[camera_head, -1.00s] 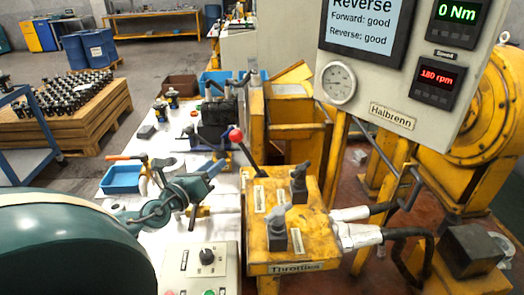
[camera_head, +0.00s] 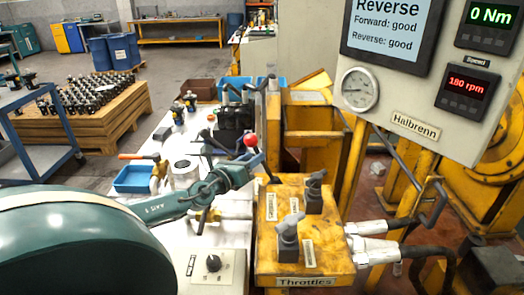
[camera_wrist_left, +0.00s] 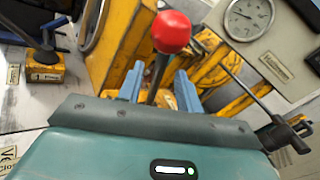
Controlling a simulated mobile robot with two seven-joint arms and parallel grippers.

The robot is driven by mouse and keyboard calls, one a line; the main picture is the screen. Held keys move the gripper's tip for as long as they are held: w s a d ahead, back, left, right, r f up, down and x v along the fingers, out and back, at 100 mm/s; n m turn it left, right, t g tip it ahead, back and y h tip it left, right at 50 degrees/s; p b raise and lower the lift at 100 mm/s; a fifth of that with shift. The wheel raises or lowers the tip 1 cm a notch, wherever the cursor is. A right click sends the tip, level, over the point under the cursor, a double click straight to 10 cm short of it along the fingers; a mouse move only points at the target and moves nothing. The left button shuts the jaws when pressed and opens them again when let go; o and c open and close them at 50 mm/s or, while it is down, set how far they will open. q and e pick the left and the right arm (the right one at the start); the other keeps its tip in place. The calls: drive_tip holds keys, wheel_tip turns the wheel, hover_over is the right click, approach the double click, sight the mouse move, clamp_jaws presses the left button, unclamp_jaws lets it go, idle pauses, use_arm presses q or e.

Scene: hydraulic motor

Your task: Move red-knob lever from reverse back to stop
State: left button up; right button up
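The lever with the red knob (camera_head: 250,140) rises from the back of the yellow valve block (camera_head: 330,262), its dark shaft tilted to the left. In the left wrist view the red knob (camera_wrist_left: 171,32) stands up in front of my fingers, with the shaft running down between them. My left gripper (camera_head: 256,162) is at the lever just below the knob. In the left wrist view its two blue fingers (camera_wrist_left: 160,86) are apart, one on each side of the shaft, with gaps visible. The screen (camera_head: 388,35) reads Reverse, with Forward: good and Reverse: good. My right gripper is not in view.
Two grey-handled throttle levers (camera_head: 289,238) stand on the block to the right. A control box with a black knob (camera_head: 213,263) is at the front. The gauge panel (camera_head: 413,124) overhangs at right, reading 0 Nm and 180 rpm. A blue bin (camera_head: 135,180) sits left.

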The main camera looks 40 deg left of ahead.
use_arm(q)
drive_tip(key=shift+w+a, duration=0.15)
drive_tip(key=shift+w, duration=2.5)
clamp_jaws()
